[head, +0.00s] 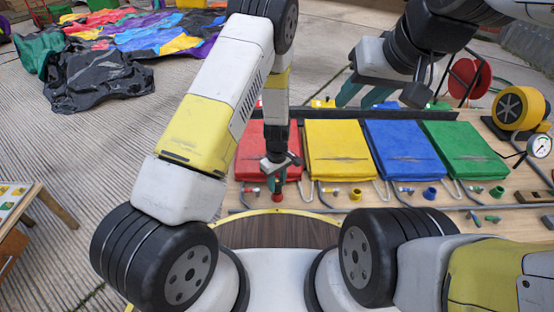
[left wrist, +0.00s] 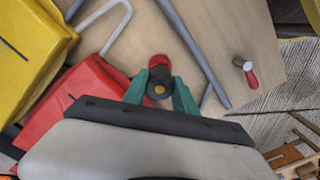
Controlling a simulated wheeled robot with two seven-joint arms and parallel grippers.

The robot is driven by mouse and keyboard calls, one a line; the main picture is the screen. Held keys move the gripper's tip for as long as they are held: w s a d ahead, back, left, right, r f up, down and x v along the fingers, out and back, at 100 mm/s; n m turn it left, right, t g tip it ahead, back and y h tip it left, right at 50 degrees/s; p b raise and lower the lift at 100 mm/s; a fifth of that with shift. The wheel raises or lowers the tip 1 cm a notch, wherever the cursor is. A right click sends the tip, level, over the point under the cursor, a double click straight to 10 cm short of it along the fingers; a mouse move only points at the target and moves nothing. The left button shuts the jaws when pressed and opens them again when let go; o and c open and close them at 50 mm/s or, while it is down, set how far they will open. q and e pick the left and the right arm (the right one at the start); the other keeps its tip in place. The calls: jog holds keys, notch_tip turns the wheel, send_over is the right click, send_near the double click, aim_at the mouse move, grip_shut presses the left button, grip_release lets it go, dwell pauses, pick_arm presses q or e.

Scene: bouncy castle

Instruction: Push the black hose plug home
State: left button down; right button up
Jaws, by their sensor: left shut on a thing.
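The black hose plug (left wrist: 158,78) shows in the left wrist view as a round black piece with a small orange centre. My left gripper (left wrist: 160,96) is shut on it, with one green finger on each side. A red fitting (left wrist: 160,61) shows just beyond the plug; I cannot tell how far the plug sits in it. In the head view my left gripper (head: 277,184) points down in front of the red pad, above the red fitting (head: 277,197), and hides the plug. My right gripper (head: 363,94) hangs empty behind the yellow and blue pads, its green fingers apart.
Red (head: 256,140), yellow (head: 339,150), blue (head: 403,150) and green (head: 463,149) pads lie along the wooden bench. Small coloured fittings and grey pipes line its front. A yellow-black reel (head: 520,107) and a gauge (head: 539,145) stand at right.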

pick_arm(q)
jog(key=shift+f, duration=0.1)
dwell(0.3)
jog(key=shift+f, duration=0.4)
jog(key=shift+f, duration=0.2)
dwell(0.4)
jog(key=shift+f, duration=0.25)
jog(key=c, duration=0.9)
grip_release()
jog(key=shift+f, duration=0.1)
jog(key=shift+r, duration=3.95)
